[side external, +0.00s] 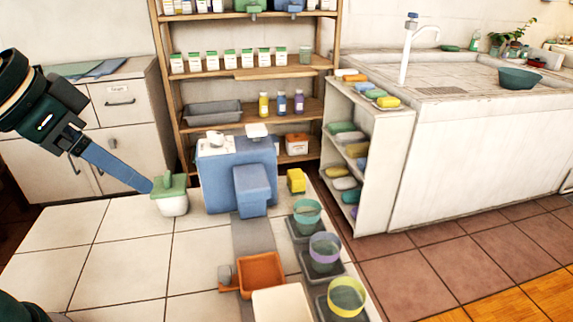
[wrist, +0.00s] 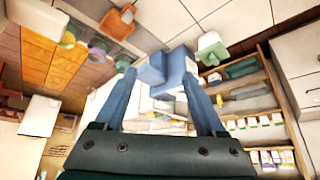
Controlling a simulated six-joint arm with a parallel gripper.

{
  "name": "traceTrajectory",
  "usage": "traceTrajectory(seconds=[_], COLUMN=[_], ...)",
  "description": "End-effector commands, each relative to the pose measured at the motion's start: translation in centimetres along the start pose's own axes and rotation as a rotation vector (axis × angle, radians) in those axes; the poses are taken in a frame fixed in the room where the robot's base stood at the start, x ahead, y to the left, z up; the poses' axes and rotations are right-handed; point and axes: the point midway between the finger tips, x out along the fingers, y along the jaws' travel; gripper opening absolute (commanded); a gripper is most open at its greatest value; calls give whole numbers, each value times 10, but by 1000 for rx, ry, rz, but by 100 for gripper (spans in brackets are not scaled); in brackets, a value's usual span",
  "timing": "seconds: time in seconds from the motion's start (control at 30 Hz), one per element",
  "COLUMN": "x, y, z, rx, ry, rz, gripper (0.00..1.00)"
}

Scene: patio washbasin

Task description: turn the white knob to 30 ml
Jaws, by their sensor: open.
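A blue dispenser (side external: 222,178) stands on the tiled counter, with a blue block-shaped part at its front. A white knob-like piece (side external: 215,139) sits on its top left, and another white piece (side external: 257,131) on its top right; I cannot tell for sure which is the knob, and no scale marks are readable. My gripper (side external: 148,186) is left of the dispenser, its blue finger tip close to a green-lidded white jar (side external: 173,197); contact is unclear. In the wrist view my gripper (wrist: 160,76) is open and empty, with the dispenser (wrist: 178,68) seen beyond and between its fingers.
A yellow box (side external: 296,181) stands right of the dispenser. Green, purple and yellow cups (side external: 325,249) stand on dark bases along the counter's right edge. An orange tray (side external: 262,274) is in front. Shelves (side external: 235,110) rise behind. The left tiles are clear.

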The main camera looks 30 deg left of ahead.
Motion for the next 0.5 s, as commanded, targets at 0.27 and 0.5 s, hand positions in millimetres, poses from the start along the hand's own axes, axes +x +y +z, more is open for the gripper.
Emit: traceTrajectory(seconds=[0.27,0.5], x=[2,40], y=[-20,-48], z=[-94,-152], rx=[12,-1], ry=[-10,-47], rz=[-4,-7], gripper=[72,72])
